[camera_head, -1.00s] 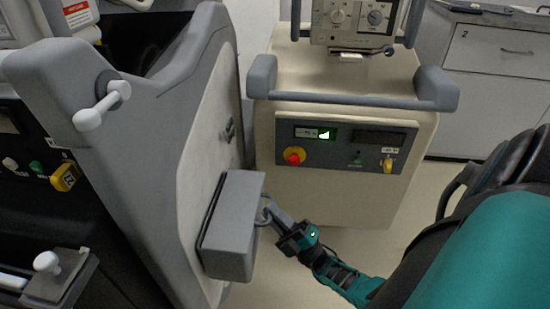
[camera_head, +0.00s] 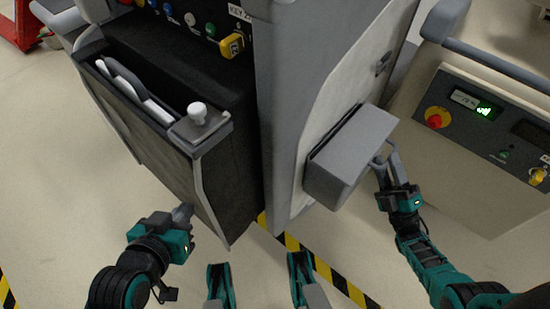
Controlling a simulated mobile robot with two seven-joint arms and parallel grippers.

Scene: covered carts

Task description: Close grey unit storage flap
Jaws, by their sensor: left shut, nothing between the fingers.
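The grey unit (camera_head: 290,90) stands in the middle of the head view. Low on its front is a dark storage bin with a flap-like outer panel (camera_head: 130,120), leaning outward at the top. A white knob (camera_head: 197,112) sits on its grey top corner. My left gripper (camera_head: 184,212) is shut and empty, close to the panel's lower outer face; contact is unclear. A grey box (camera_head: 350,150) is fixed to the unit's right side. My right gripper (camera_head: 386,160) is at that box's right edge; whether its jaws are open or grip an edge or handle is unclear.
A beige cart (camera_head: 470,175) with a red button (camera_head: 437,117) stands close on the right. Yellow and black floor tape (camera_head: 325,270) runs below the unit. A red object (camera_head: 25,25) is far off at upper left. The floor at left is clear.

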